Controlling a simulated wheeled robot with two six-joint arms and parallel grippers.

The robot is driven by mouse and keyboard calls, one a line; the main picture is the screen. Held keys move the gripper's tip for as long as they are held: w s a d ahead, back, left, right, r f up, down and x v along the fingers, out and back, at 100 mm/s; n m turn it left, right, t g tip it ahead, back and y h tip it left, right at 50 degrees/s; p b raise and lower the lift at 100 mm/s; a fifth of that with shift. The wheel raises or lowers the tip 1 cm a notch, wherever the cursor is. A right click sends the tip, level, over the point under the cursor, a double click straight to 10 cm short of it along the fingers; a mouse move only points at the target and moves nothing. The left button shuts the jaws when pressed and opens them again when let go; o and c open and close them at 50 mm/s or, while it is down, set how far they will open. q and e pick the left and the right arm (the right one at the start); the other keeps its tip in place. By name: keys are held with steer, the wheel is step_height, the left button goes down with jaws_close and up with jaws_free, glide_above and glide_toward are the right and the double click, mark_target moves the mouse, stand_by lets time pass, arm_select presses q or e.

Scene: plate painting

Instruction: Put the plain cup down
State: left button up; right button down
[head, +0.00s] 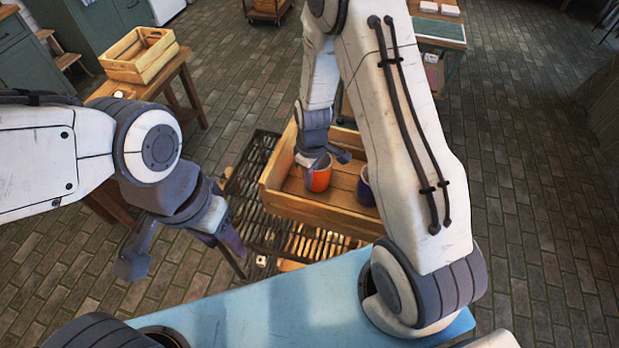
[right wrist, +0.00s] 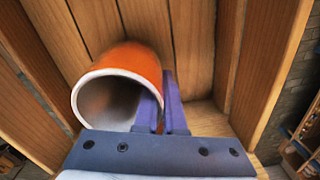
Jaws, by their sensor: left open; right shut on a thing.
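A plain orange cup (head: 319,178) with a pale rim is in the wooden crate in the head view. In the right wrist view the orange cup (right wrist: 125,68) shows its open mouth, left of the fingers. My right gripper (head: 326,158) is shut on the cup's wall. It also shows in the right wrist view (right wrist: 163,100), with one finger at the mouth and one outside. I cannot tell whether the cup's base touches the crate floor. My left gripper (head: 185,248) is open and empty, left of the crate.
The wooden crate (head: 300,208) has raised walls and stands on a dark slatted rack (head: 250,181). A dark blue cup (head: 365,187) stands in it, partly hidden by my right arm. Another wooden crate (head: 139,57) is on a table at upper left.

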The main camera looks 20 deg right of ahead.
steer(key=shift+f, duration=0.1)
steer(key=c, duration=1)
jaws_free()
